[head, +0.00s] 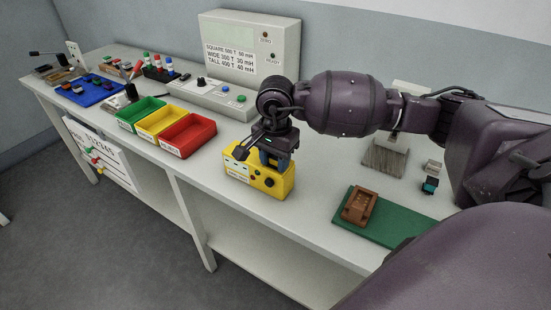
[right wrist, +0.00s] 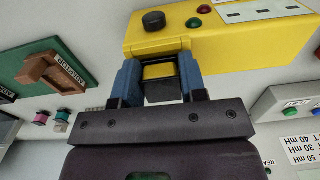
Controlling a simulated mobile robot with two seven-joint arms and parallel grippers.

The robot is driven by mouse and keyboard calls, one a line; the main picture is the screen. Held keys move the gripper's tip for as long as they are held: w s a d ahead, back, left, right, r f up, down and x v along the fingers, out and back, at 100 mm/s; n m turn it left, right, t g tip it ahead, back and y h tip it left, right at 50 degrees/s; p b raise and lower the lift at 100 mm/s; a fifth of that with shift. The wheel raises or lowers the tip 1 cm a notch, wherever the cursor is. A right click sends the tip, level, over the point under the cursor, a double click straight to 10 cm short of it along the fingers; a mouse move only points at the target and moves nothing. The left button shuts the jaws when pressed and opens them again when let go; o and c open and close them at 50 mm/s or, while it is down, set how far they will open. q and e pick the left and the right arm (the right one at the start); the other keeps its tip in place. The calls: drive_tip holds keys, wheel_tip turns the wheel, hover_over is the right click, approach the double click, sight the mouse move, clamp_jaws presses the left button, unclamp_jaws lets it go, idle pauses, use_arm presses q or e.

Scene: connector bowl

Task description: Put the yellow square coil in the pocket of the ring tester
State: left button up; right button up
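The ring tester is a yellow box (head: 258,182) on the bench, with a black knob on its front; it also fills the top of the right wrist view (right wrist: 225,32). My right gripper (head: 274,158) is over the tester's top. In the right wrist view its blue fingers (right wrist: 160,80) are on both sides of a small block with a yellow band and black parts, the yellow square coil (right wrist: 159,71), and appear to touch it. The coil overlaps the tester's edge there; I cannot tell whether it is above or inside the pocket. My left gripper is not in view.
Green, yellow and red bins (head: 187,134) stand left of the tester. A grey console (head: 222,98) with buttons is behind. A green board with a brown fixture (head: 359,206) lies to the right.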

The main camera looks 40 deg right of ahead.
sight(275, 157)
drive_tip(key=o, duration=0.4)
drive_tip(key=shift+s+a+f, duration=0.15)
drive_tip(key=shift+f, duration=0.7)
drive_tip(key=shift+s, duration=0.1)
wheel_tip(275, 157, up, 14)
drive_tip(key=p, duration=0.1)
drive_tip(key=shift+w, duration=0.25)
